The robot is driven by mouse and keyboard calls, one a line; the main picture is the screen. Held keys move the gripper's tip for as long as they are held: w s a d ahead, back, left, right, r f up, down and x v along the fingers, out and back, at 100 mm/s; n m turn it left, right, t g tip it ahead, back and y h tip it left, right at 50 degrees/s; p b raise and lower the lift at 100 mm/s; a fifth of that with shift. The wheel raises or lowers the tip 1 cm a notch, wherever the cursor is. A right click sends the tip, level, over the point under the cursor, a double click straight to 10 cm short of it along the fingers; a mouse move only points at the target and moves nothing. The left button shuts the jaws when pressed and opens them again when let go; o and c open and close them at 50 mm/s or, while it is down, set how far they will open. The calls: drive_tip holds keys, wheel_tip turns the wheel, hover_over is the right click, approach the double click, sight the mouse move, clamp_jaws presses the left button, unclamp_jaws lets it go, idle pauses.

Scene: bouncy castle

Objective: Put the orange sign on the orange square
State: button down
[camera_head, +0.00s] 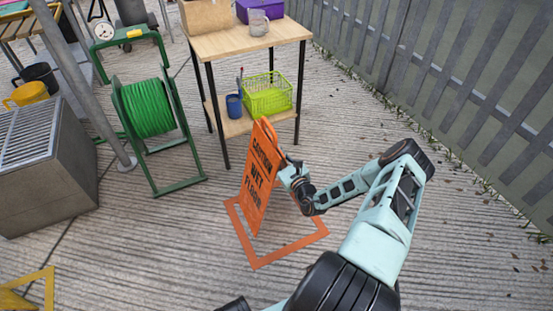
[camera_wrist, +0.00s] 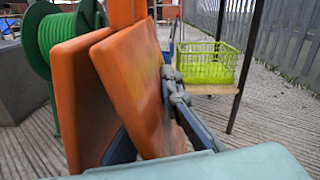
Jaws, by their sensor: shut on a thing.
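The orange sign (camera_head: 259,185), a folding wet-floor board with black lettering, is upright in the head view. It overlaps the left part of the orange square (camera_head: 294,246), an outline on the ground, and hides some of it. I cannot tell whether its feet touch the ground. My gripper (camera_head: 286,168) is at the sign's right side, near its upper part, and is shut on it. In the wrist view the sign's two panels (camera_wrist: 141,85) are close together at the bottom left and join near the top. My gripper's fingers (camera_wrist: 174,92) are against the right panel.
A wooden table (camera_head: 245,40) with a lower shelf stands just behind the sign; a lime basket (camera_head: 268,95) and blue cup (camera_head: 234,106) are on that shelf. A green hose reel (camera_head: 149,108) is to the left. A grey fence (camera_head: 440,75) runs along the right. Ground near the square's right is clear.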

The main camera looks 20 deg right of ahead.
sight(270, 174)
drive_tip(key=shift+w+d+f, duration=0.25)
drive_tip(key=shift+w+f, duration=0.05)
drive_tip(key=shift+f, duration=0.05)
drive_tip(key=shift+w+d+f+b, duration=0.1)
drive_tip(key=shift+f+b, duration=1.1)
drive_tip(key=shift+f, duration=0.35)
drive_tip(key=shift+f, duration=0.2)
drive_tip(key=c, duration=2.1)
unclamp_jaws()
drive_tip(key=shift+f, duration=0.1)
drive_tip(key=shift+s+r, duration=0.2)
drive_tip(key=shift+s, duration=0.1)
drive_tip(key=s+p, duration=0.1)
drive_tip(key=s, duration=0.4)
drive_tip(key=s+p, duration=0.2)
drive_tip(key=s, duration=0.4)
drive_tip(key=shift+s+d, duration=0.2)
drive_tip(key=shift+s, duration=0.1)
